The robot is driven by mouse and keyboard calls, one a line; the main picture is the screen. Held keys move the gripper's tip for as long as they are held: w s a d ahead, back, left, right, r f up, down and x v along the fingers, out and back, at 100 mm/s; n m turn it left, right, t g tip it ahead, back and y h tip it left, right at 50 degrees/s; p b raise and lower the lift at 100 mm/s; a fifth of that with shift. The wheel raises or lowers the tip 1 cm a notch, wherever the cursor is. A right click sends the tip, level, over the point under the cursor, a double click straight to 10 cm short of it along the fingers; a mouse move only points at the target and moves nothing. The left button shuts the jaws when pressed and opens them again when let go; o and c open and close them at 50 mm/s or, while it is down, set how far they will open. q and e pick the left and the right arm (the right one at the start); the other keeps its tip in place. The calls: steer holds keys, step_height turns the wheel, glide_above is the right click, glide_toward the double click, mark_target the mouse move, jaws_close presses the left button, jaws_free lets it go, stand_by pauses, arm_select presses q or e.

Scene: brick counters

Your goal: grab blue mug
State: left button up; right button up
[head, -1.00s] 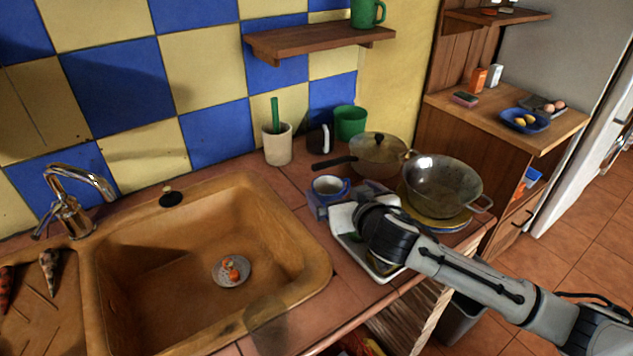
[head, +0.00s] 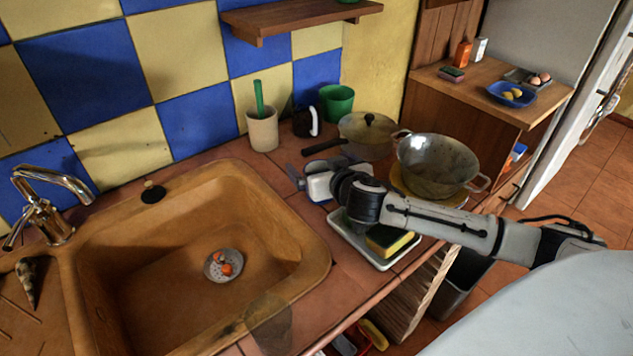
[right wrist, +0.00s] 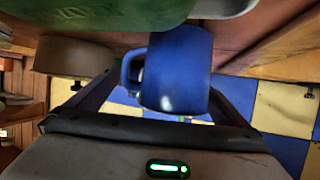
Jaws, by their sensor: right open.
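The blue mug (right wrist: 178,70) shows large in the right wrist view, its handle on the left side of the picture. It is between the two spread fingers of my right gripper (right wrist: 165,92), which is open; I cannot tell whether the fingers touch it. There the mug is hidden by the gripper. My left gripper is not in view.
A tray (head: 378,262) with a sponge (head: 389,240) lies under my right wrist. A lidded pan (head: 367,138), a metal wok (head: 437,168), a white crock (head: 262,132) and a green cup (head: 338,102) stand close by. The sink (head: 190,215) is left.

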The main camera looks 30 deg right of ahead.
steer(key=shift+s+f, duration=0.15)
steer(key=shift+f, duration=0.1)
steer(key=c, duration=1.2)
steer(key=shift+r, duration=0.1)
